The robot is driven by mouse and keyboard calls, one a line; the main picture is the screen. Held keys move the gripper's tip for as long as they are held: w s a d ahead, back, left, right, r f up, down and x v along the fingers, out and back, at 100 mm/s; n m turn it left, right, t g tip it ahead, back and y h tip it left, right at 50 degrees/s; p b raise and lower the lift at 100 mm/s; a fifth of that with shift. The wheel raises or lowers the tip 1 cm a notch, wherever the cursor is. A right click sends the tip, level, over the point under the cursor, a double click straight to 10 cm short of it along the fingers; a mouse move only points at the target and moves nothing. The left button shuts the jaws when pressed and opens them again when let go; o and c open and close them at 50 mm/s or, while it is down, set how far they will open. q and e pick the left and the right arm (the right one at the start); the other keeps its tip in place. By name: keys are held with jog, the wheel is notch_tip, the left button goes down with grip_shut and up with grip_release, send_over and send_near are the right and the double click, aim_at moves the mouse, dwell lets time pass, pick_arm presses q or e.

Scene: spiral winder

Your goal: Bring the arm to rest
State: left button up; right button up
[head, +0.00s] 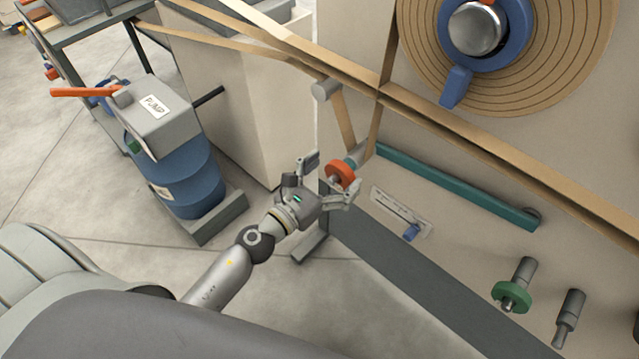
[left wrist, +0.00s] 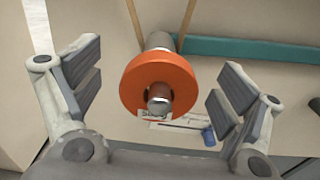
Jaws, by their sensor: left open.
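My left gripper (head: 331,180) is open at the front of the winder panel. An orange ring (head: 340,173) on a grey shaft is right in front of its fingers. In the left wrist view the orange ring (left wrist: 160,84) lies between the two spread fingers (left wrist: 158,92), with a clear gap on each side. My left arm comes in from the lower left. My right gripper does not show.
A blue drum with a pump (head: 180,165) stands left of my arm. On the panel are a teal bar (head: 455,187), a slider plate with a blue knob (head: 411,231), a green ring on a shaft (head: 511,296) and a bare shaft (head: 568,318). Brown strips (head: 450,133) run above. Floor at lower centre is clear.

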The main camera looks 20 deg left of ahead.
pick_arm(q)
jog(key=v, duration=0.6)
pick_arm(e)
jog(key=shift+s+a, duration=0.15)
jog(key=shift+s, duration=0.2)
pick_arm(q)
jog(key=shift+s+r, duration=0.1)
